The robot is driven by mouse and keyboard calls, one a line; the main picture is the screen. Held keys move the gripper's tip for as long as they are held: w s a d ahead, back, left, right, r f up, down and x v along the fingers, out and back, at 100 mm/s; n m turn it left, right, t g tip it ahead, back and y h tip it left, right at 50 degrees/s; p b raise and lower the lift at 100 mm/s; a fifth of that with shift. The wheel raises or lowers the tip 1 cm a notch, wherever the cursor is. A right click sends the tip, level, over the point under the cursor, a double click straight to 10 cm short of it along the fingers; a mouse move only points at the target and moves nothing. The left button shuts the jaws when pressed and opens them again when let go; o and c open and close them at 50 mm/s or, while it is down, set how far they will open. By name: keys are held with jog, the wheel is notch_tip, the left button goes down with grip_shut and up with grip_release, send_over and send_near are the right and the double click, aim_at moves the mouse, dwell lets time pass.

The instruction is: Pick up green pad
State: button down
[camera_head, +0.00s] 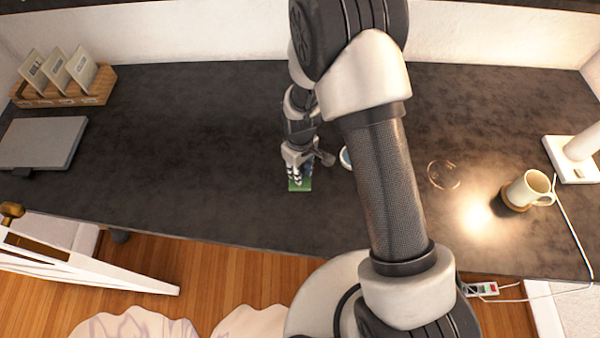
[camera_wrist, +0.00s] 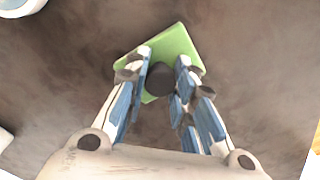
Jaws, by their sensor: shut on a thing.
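The green pad (camera_head: 301,186) is a small flat green piece near the middle of the dark table. My gripper (camera_head: 298,178) is right over it, with its fingers pointing down. In the wrist view the pad (camera_wrist: 176,45) shows as a pale green square beyond and between the fingertips. My gripper (camera_wrist: 160,78) is shut on the pad, with a dark round part between its fingers. The fingers hide part of the pad's near side. I cannot tell whether the pad is off the table.
On the dark table (camera_head: 200,140), a wooden box with cards (camera_head: 65,85) and a grey flat case (camera_head: 42,142) stand left. A mug (camera_head: 527,189), a glass (camera_head: 443,175) and a white lamp (camera_head: 576,155) stand right. A round white-rimmed item (camera_head: 346,158) is partly hidden by my arm.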

jog(key=shift+r, duration=0.1)
notch_tip(320, 180, up, 20)
jog(key=p, duration=0.5)
